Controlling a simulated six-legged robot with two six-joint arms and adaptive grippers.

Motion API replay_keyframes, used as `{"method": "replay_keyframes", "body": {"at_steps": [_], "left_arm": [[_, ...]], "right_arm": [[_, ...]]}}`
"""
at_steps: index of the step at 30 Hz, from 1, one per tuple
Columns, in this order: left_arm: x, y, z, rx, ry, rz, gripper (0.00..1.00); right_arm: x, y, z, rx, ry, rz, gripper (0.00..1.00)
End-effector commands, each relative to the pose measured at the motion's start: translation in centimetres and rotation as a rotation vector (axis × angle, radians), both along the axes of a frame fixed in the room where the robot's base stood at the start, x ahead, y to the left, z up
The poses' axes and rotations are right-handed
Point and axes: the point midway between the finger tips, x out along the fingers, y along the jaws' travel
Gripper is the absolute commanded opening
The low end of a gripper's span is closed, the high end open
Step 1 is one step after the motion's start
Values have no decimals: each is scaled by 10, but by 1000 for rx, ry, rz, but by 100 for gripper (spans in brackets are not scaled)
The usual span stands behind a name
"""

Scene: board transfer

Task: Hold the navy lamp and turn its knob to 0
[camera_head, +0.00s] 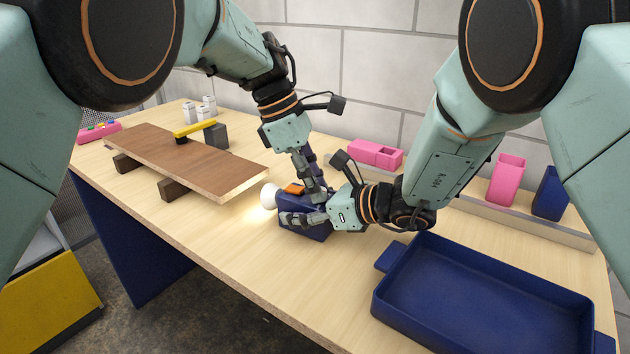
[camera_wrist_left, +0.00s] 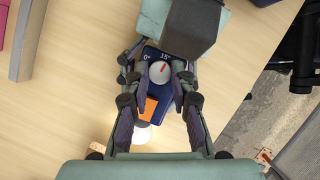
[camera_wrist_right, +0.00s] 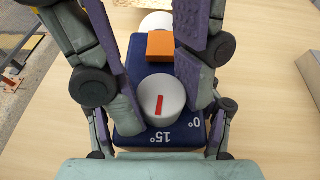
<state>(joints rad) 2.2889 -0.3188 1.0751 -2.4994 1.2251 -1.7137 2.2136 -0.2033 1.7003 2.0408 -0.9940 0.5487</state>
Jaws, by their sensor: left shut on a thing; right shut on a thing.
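The navy lamp (camera_head: 305,229) stands on the table, its white bulb (camera_head: 268,196) glowing at the left end, with an orange block (camera_wrist_right: 161,45) on top. Its round pale knob (camera_wrist_right: 162,99) has a red mark lined up with the 15° label; the 0° label is beside it. My left gripper (camera_head: 318,194) reaches down from above, its fingers shut on either side of the knob (camera_wrist_left: 160,73). My right gripper (camera_head: 322,212) comes from the right, its fingers along the lamp's two sides, shut on the body. In the head view, the grippers hide the knob.
A navy tray (camera_head: 470,310) stands at front right. Pink boxes (camera_head: 375,153) stand at the back. The table is clear just in front of the lamp.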

Motion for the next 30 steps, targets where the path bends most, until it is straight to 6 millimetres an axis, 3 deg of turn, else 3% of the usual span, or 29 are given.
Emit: {"method": "replay_keyframes", "body": {"at_steps": [6,7,15,25,30], "left_arm": [[0,0,1,0,-1,-1,0],[0,0,1,-1,-1,-1,24],[0,0,0,0,-1,-2,47],[0,1,3,0,-1,-2,47],[2,9,23,-2,-5,-1,47]], "right_arm": [[0,0,0,0,-1,0,27],[0,0,0,0,-1,0,27],[0,0,0,0,0,0,27],[0,0,0,0,0,0,27],[0,0,0,0,0,0,27]]}}
